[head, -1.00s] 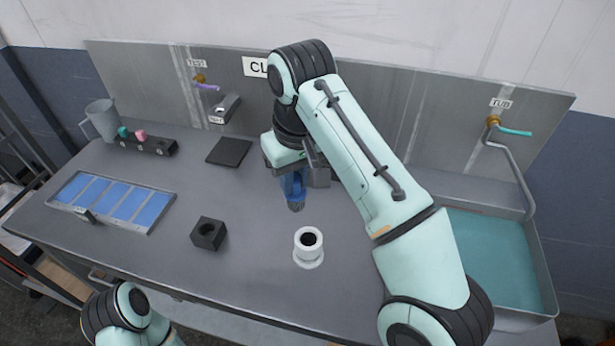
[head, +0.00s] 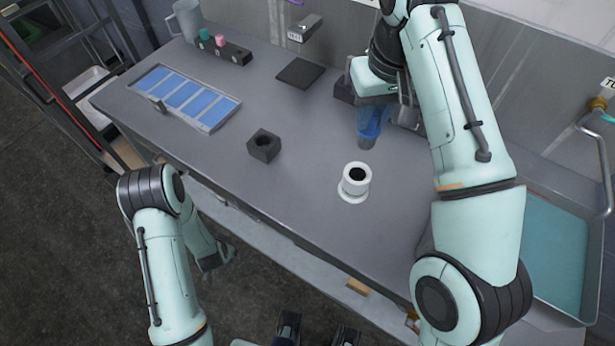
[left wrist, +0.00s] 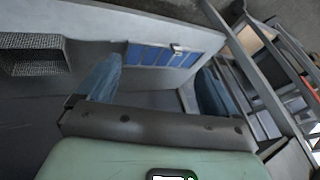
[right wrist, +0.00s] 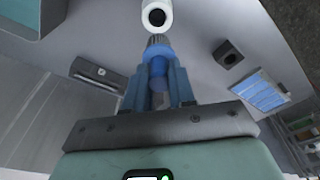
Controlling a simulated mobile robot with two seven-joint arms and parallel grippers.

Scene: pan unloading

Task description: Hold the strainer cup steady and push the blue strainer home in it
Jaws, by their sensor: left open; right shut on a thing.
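The white strainer cup (head: 354,184) stands upright on the grey table on a round base, its dark opening facing up. It also shows at the top of the right wrist view (right wrist: 157,17). The blue strainer (head: 368,130) is in my right gripper (right wrist: 160,80), which is shut on it. Its dark ribbed end points down, apart from the cup and behind it in the head view. My left gripper (left wrist: 158,90) is open with nothing between its fingers. In the head view the left arm is low at the left, off the table's front edge, its fingers unclear.
A black block with a hole (head: 264,146) stands left of the cup. A tray with blue panels (head: 212,126), a dark flat pad (head: 300,73), a rack with coloured pieces (head: 232,54) and a pitcher (head: 186,20) lie farther left. A water tub (head: 556,250) is at right.

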